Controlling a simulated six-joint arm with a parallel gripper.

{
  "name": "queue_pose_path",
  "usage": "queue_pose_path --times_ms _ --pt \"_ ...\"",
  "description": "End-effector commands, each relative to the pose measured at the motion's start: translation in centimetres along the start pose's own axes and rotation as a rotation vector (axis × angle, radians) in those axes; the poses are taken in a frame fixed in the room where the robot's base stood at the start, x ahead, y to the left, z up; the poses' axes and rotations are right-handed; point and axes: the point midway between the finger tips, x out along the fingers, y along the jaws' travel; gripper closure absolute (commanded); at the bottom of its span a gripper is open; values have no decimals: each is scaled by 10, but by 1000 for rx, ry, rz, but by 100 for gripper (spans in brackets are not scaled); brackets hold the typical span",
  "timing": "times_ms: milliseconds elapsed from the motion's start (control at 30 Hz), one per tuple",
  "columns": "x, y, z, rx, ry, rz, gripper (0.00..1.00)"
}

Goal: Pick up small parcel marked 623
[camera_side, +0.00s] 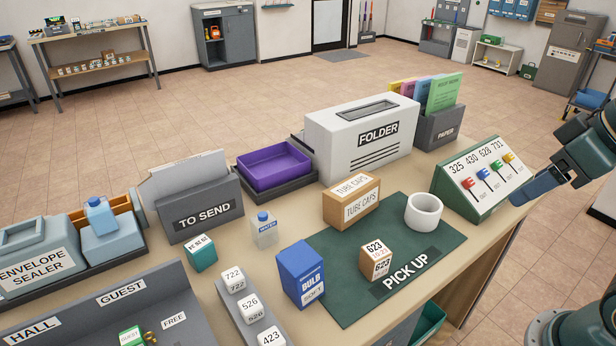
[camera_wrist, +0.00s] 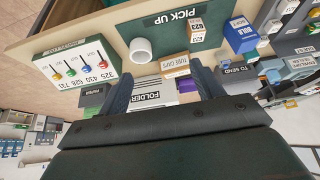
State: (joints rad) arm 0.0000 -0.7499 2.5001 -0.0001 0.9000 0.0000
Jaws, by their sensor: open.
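The small parcel marked 623 (camera_side: 376,262) is a tan box with a white label. It stands on the dark green PICK UP mat (camera_side: 340,308), near the mat's front edge. In the wrist view the parcel (camera_wrist: 197,35) is small and near the top. My gripper (camera_side: 535,190) is at the right edge in the side view, above and beyond the table's right side, well apart from the parcel. In the wrist view its two fingers (camera_wrist: 165,85) are spread and hold nothing.
On the mat also stand a TUBE CAPS box (camera_side: 345,212), a white ring-shaped roll (camera_side: 424,222) and a blue BULB box (camera_side: 300,272). A green panel with colored switches (camera_side: 470,205) stands at the right. White numbered blocks (camera_side: 250,303) lie left of the mat.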

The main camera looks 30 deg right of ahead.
Motion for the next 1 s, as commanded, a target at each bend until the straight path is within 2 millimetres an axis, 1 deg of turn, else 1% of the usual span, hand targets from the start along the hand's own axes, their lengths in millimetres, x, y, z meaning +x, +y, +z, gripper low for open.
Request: queue_pose_path --times_ms 267,467,667,1000 --pt "1 0 -1 10 -3 -2 34" --pt "8 -4 -10 95 -30 -15 34" --pt "24 -13 -27 286 -91 -38 34" --pt "67 -30 -58 704 -238 -63 34"
